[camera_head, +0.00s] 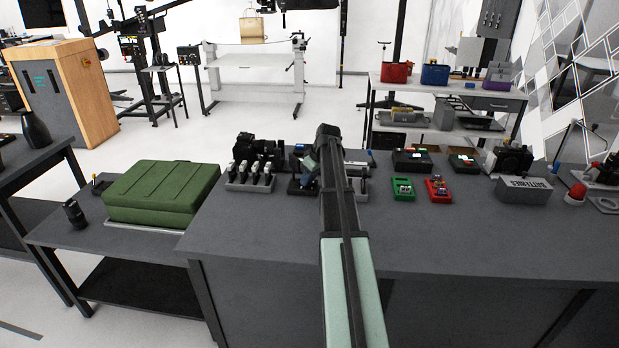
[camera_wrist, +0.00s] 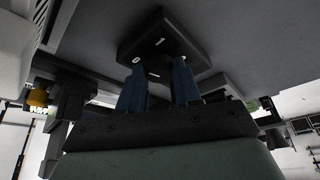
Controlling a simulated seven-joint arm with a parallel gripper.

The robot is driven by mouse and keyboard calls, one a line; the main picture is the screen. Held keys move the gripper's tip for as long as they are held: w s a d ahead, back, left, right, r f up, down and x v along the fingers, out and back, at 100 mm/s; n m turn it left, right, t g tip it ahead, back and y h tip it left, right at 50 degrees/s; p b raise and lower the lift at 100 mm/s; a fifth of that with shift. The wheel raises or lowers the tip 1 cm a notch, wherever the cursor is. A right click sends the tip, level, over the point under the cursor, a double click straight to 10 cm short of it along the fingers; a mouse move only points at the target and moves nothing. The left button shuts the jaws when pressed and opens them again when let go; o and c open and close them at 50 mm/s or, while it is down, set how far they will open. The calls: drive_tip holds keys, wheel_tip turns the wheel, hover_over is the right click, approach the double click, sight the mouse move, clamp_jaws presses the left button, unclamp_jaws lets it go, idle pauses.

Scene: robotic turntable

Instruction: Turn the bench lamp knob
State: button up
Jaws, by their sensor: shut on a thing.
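The knob's black square base (camera_wrist: 165,32) shows in the wrist view, tilted in the picture, with pale "0" and "1" marks on its face. My gripper (camera_wrist: 160,72) is against this face, its two dark blue fingers on either side of the middle, shut on the knob. The knob itself is mostly hidden between the fingers. In the head view my gripper (camera_head: 308,168) is partly behind my arm, over the dark base (camera_head: 299,187) at the back of the grey bench. I cannot make out a lamp for certain.
A rack of several grey-and-black devices (camera_head: 250,176) stands just left of my gripper. To the right are a green tray (camera_head: 403,189), a red tray (camera_head: 438,190) and a grey batteries box (camera_head: 523,190). The front of the bench (camera_head: 470,245) is clear.

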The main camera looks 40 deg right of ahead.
drive_tip(key=m, duration=0.1)
drive_tip(key=m+h, duration=0.1)
drive_tip(key=m, duration=0.2)
drive_tip(key=shift+a+m+h, duration=0.25)
drive_tip(key=shift+m+h, duration=0.05)
drive_tip(key=shift+h, duration=0.1)
drive_tip(key=shift+m+h, duration=0.7)
drive_tip(key=shift+m, duration=0.9)
drive_tip(key=shift+m+g, duration=0.3)
drive_tip(key=o, duration=1)
drive_tip(key=shift+o, duration=0.2)
drive_tip(key=v, duration=1.4)
drive_tip(key=shift+a+f, duration=0.1)
